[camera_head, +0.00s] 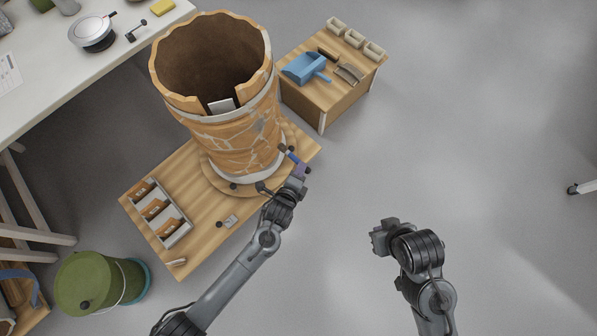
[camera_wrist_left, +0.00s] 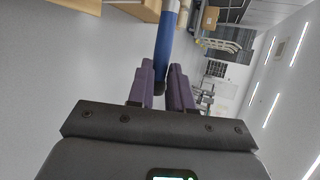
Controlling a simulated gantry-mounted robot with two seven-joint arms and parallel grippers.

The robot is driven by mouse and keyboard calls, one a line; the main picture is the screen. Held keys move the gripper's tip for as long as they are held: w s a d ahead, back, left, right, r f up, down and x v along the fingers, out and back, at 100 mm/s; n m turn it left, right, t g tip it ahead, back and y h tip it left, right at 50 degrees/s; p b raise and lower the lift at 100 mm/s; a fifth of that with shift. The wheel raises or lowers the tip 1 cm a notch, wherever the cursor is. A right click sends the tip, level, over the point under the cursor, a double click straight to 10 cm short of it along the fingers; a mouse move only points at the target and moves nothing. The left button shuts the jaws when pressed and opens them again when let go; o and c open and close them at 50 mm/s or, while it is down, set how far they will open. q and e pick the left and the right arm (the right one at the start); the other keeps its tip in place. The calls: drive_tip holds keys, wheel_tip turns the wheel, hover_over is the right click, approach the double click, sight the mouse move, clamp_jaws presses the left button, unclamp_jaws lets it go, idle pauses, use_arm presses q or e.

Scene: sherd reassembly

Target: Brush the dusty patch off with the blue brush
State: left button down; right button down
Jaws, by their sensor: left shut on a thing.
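A large orange-brown jar (camera_head: 238,155) with grey seams and a broken rim stands on a round wooden turntable. A darker, greyish patch (camera_head: 261,127) shows on its right side; I cannot tell for certain that it is the dust. My left gripper (camera_head: 299,172) is to the lower right of the jar, shut on the blue brush (camera_head: 292,157). In the left wrist view the brush's blue handle (camera_wrist_left: 166,45) rises between the purple fingers; its bristles are not clear. In the head view the brush tip appears close to the jar's lower right side; contact cannot be told. My right gripper (camera_head: 381,238) is off to the right, its jaws unclear.
A wooden board (camera_head: 205,244) under the jar carries a tray of sherds (camera_head: 176,232) at the left. A small side table (camera_head: 328,104) behind holds a blue dustpan (camera_head: 304,67) and small bins. A green bucket (camera_head: 88,282) stands lower left.

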sight(285, 152)
use_arm(q)
drive_tip(key=shift+w+a+b, duration=0.35)
drive_tip(key=shift+w+a, duration=0.5)
drive_tip(key=shift+w, duration=0.05)
drive_tip(key=shift+w+a+b, duration=0.45)
drive_tip(key=shift+w+a, duration=0.3)
drive_tip(key=shift+w, duration=0.2)
drive_tip(key=shift+w+a, duration=0.25)
drive_tip(key=shift+a, duration=0.05)
drive_tip(key=shift+w+a, duration=0.35)
drive_tip(key=shift+w, duration=0.05)
drive_tip(key=shift+w+a, duration=0.35)
drive_tip(key=shift+w, duration=0.05)
drive_tip(key=shift+r, duration=0.1)
